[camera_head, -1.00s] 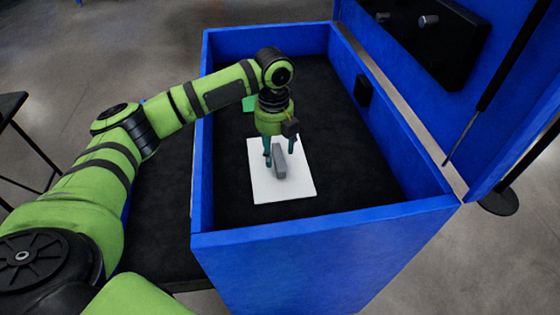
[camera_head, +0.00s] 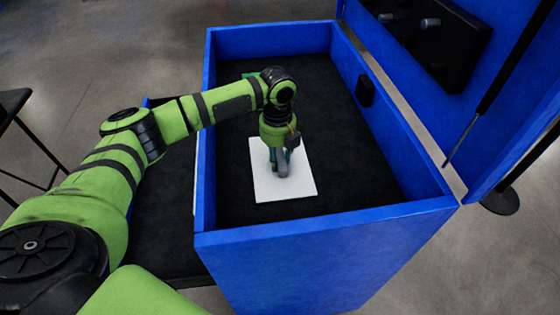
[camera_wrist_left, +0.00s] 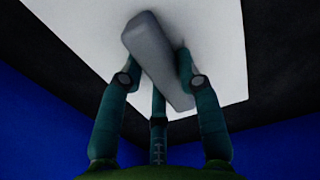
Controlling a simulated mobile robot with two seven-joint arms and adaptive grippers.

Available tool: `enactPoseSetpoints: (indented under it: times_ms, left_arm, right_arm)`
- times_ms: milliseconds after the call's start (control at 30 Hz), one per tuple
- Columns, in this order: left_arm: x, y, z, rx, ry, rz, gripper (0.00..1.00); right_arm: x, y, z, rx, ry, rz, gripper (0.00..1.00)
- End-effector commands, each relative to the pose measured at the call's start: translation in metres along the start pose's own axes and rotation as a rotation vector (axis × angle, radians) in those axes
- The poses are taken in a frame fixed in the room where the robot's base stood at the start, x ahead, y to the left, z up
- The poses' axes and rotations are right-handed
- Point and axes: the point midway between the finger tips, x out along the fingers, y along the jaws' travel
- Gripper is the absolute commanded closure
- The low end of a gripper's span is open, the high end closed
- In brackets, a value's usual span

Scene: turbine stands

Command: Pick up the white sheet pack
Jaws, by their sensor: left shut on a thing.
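The white sheet pack (camera_head: 300,187) is a flat white square lying on the black floor of the blue box, with a grey block-like grip (camera_head: 284,172) standing at its middle. My left gripper (camera_head: 279,162) points down over it, with its teal fingers shut on the grey grip. In the left wrist view, the fingers (camera_wrist_left: 158,72) stand around the grey grip (camera_wrist_left: 150,45), and the white sheet (camera_wrist_left: 90,28) fills the background. The fingers partly hide the grip in the head view. No gap under the sheet is clear. My right gripper is not in view.
The blue box (camera_head: 330,245) has high walls around the sheet. Its blue lid stands open at the right, with a black strut (camera_head: 490,90). A small green thing (camera_head: 248,75) is mostly hidden behind my left arm. Bare black floor lies right of the sheet.

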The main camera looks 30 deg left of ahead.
Motion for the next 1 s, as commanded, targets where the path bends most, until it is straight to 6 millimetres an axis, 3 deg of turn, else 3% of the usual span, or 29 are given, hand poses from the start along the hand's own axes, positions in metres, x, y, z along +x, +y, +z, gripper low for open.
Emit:
enactPoseSetpoints:
  times_ms: [233, 633, 1000]
  left_arm:
    - [-0.015, -0.001, 0.001, 0.000, -0.003, -0.004, 1.00]
    - [-0.088, -0.001, 0.001, 0.000, -0.002, -0.004, 1.00]
    - [-0.101, 0.000, 0.000, 0.000, 0.000, -0.001, 1.00]
  right_arm:
    - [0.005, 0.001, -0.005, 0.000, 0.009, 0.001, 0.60]
    - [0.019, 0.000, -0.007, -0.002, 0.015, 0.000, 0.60]
    - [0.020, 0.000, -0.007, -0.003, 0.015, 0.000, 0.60]
